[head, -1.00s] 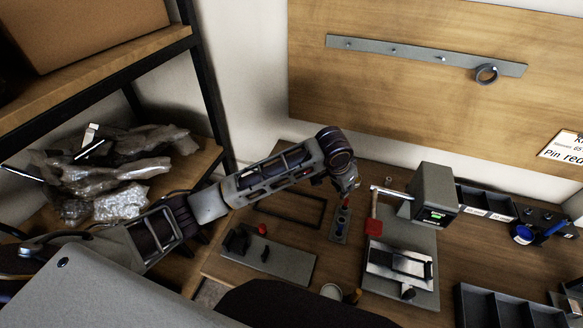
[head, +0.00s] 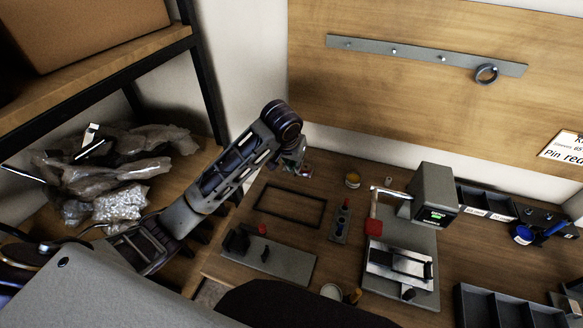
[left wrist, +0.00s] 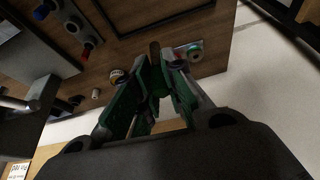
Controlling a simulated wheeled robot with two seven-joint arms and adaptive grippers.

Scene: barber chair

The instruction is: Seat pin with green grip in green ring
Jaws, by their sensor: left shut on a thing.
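My left gripper (head: 296,164) is near the back left of the bench, above and beyond the empty dark frame. In the left wrist view its fingers (left wrist: 154,84) are shut on a slim pin (left wrist: 155,50), whose brownish end shows between the tips. Green shows along the fingers, so I cannot separate the pin's green grip from them. A small plate with a greenish ring (left wrist: 194,56) lies just right of the pin's end. The pin appears apart from this ring. In the head view my gripper mostly hides that plate. My right gripper is not in view.
A dark frame (head: 290,190) lies flat below the gripper. A plate with red and blue parts (head: 341,224), an orange-topped jar (head: 353,180) and a grey fixture (head: 434,195) stand to its right. A shelf with wrapped bags (head: 120,170) is at left.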

